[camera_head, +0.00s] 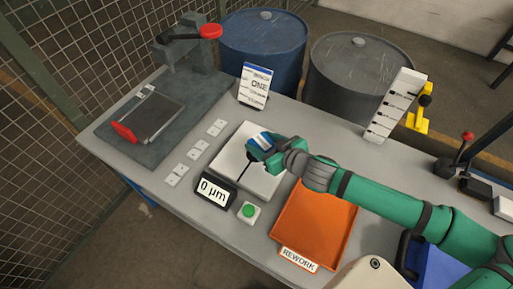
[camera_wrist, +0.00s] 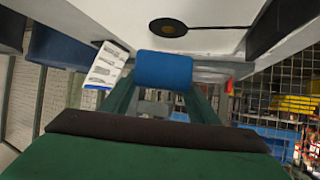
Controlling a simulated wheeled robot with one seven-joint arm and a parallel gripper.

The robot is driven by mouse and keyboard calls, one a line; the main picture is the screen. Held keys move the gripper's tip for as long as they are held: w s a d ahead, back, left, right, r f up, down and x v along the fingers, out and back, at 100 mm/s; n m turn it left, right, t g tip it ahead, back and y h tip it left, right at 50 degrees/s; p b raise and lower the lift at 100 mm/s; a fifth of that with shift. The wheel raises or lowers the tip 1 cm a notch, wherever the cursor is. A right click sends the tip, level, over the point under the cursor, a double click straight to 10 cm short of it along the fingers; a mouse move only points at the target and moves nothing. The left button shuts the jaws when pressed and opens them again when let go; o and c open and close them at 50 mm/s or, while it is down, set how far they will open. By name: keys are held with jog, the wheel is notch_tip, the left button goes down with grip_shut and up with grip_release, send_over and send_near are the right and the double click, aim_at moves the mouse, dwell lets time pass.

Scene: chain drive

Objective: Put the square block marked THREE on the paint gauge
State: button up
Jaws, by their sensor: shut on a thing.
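My gripper (camera_head: 264,147) is over the plate, shut on a small block (camera_head: 262,139) with blue and white faces. The block's blue face (camera_wrist: 163,70) sits between my green fingers in the wrist view. I cannot read its mark. I cannot tell whether it touches the plate.
A card headed ONE (camera_head: 255,85) stands behind the gauge. A green button (camera_head: 249,211) is in front. An orange REWORK tray (camera_head: 313,226) lies right, under my arm. Small white plates (camera_head: 192,153) lie left, beside a grey fixture (camera_head: 160,150). A white rack (camera_head: 396,105) stands back right.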

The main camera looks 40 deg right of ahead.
aim_at(257, 143)
jog(key=shift+w+a+f, duration=0.2)
jog(key=shift+w+f, duration=1.1)
jog(key=shift+f, duration=0.75)
jog(key=shift+w+f, duration=0.1)
jog(key=shift+f, duration=0.8)
jog(key=o, duration=1.3)
jog(key=shift+w+f, duration=0.1)
jog(key=shift+w, duration=0.05)
jog(key=shift+o, duration=0.2)
jog(key=shift+a, duration=0.1)
jog(key=v, duration=1.2)
jog(key=shift+s+d, duration=0.2)
